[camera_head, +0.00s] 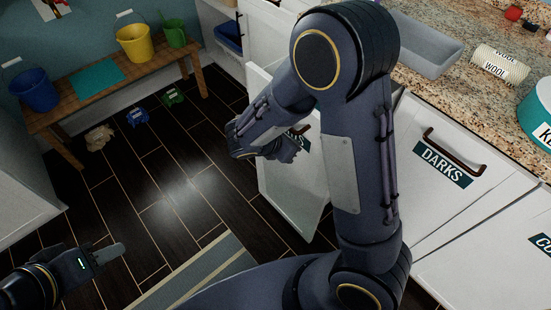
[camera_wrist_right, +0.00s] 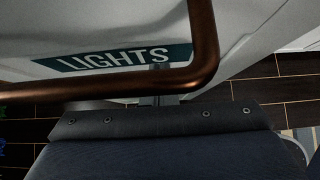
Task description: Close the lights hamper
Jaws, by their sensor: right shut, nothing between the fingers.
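The lights hamper (camera_head: 292,200) is a white tilt-out front in the cabinet row, standing open and leaning out over the floor. In the right wrist view its teal LIGHTS label (camera_wrist_right: 115,60) and copper-brown handle (camera_wrist_right: 100,88) show close up. My right gripper (camera_wrist_right: 162,72) is shut and empty at the handle. The handle bar crosses in front of its fingers, so the tips seem to lie between bar and panel; contact is unclear. In the head view my right arm hides most of the label and handle. My left gripper (camera_head: 112,253) is low at the left, away from the hamper; its finger gap is unclear.
The DARKS hamper (camera_head: 480,195) is shut, right of my right arm. A granite counter (camera_head: 440,85) holds a grey tray (camera_head: 425,50). A wooden bench (camera_head: 120,75) with buckets stands at the back left. Dark floor and a striped rug (camera_head: 190,280) lie between.

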